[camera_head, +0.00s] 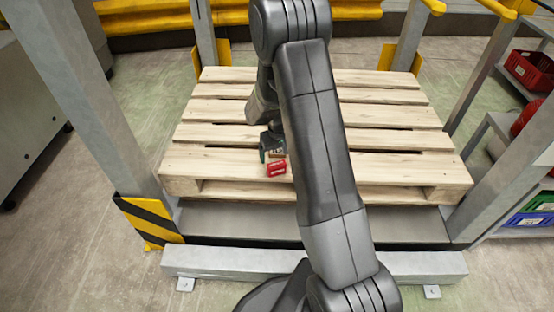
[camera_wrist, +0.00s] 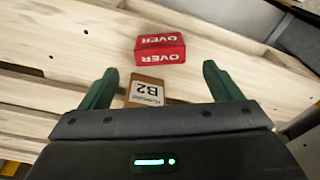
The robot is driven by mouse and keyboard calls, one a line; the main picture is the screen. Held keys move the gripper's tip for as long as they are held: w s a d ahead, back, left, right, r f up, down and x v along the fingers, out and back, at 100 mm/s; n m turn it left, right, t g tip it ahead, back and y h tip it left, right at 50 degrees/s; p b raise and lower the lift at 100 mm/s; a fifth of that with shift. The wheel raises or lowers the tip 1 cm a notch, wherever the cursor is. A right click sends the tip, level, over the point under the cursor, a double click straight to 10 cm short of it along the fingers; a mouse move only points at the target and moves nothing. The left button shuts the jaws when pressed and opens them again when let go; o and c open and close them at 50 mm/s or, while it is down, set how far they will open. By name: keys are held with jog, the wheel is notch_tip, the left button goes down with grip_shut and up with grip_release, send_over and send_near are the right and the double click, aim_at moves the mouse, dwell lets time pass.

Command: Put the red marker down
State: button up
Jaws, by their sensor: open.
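The red marker (camera_wrist: 160,48), a small block with "OVER" in white, stands on the wooden pallet (camera_wrist: 60,85). It also shows in the head view (camera_head: 276,169), near the front edge of the pallet (camera_head: 215,162). My gripper (camera_wrist: 157,75) is open, its two green fingers spread wide apart. The marker lies just beyond the fingertips, with nothing seen between the fingers holding it. In the head view my gripper (camera_head: 271,146) is low over the pallet, right behind the marker and partly hidden by my arm.
Grey steel posts (camera_head: 90,105) flank the pallet. A shelf with a red bin (camera_head: 530,69) stands at the right. Bare slats lie left of the marker.

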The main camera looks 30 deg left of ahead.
aim_at(277, 164)
notch_tip(277, 164, up, 6)
jog(key=p, duration=0.1)
jog(key=shift+s+d, duration=0.25)
jog(key=shift+d, duration=0.05)
jog(key=f+b, duration=0.1)
jog(key=f, duration=0.3)
jog(key=f+b, duration=0.1)
jog(key=f, duration=0.3)
jog(key=w+a+f+b, duration=0.1)
jog(key=f, duration=0.3)
jog(key=shift+a+r, duration=0.1)
jog(key=shift+r, duration=0.2)
jog(key=shift+r+p, duration=0.55)
jog(key=shift+r, duration=1.05)
jog(key=shift+f, duration=0.15)
